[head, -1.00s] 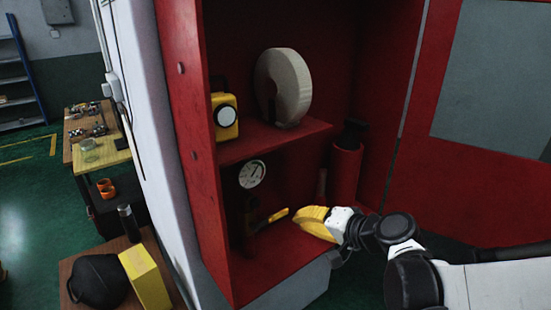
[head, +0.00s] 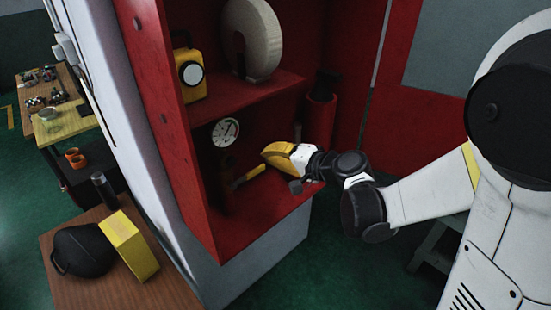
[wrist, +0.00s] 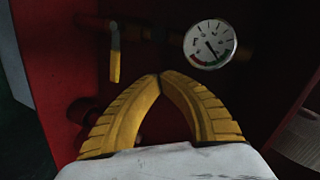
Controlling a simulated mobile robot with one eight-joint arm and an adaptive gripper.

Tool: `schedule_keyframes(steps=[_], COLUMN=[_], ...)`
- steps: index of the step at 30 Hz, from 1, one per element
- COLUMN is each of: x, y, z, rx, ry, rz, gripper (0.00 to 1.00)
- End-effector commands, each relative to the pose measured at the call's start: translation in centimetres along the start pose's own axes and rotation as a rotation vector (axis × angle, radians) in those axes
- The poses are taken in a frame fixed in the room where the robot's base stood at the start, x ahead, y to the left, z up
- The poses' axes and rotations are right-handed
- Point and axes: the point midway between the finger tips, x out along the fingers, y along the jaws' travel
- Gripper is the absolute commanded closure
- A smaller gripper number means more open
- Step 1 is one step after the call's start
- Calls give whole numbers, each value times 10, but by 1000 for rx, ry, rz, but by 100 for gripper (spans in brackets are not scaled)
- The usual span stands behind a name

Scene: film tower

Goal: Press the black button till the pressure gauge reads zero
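The pressure gauge (head: 225,132) has a round white face and sits on a dark pipe in the lower compartment of the red cabinet. In the wrist view the gauge (wrist: 209,44) shows a dark needle off to one side; the numbers are too small to read. A yellow lever handle (head: 248,177) is below the gauge, and it hangs at the upper left in the wrist view (wrist: 115,65). My gripper (head: 265,153), with yellow fingers, is inside the compartment, right of the gauge. Its fingertips (wrist: 158,76) meet with nothing between them. I cannot clearly make out the black button.
A red cylinder (head: 319,120) stands at the compartment's right. On the shelf above are a yellow lamp box (head: 189,76) and a white hose roll (head: 254,40). The cabinet's left wall (head: 160,110) is close. A wooden table (head: 60,285) with a yellow box (head: 130,245) stands at left.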

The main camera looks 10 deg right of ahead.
Motion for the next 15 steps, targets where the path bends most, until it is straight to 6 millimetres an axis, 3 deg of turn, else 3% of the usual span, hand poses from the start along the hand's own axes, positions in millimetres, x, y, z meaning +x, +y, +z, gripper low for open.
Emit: schedule_keyframes(steps=[7, 15], x=[54, 75], y=[1, 0], z=[1, 25], rx=[-3, -1], ry=[-2, -1], rz=[0, 0], gripper=[100, 100])
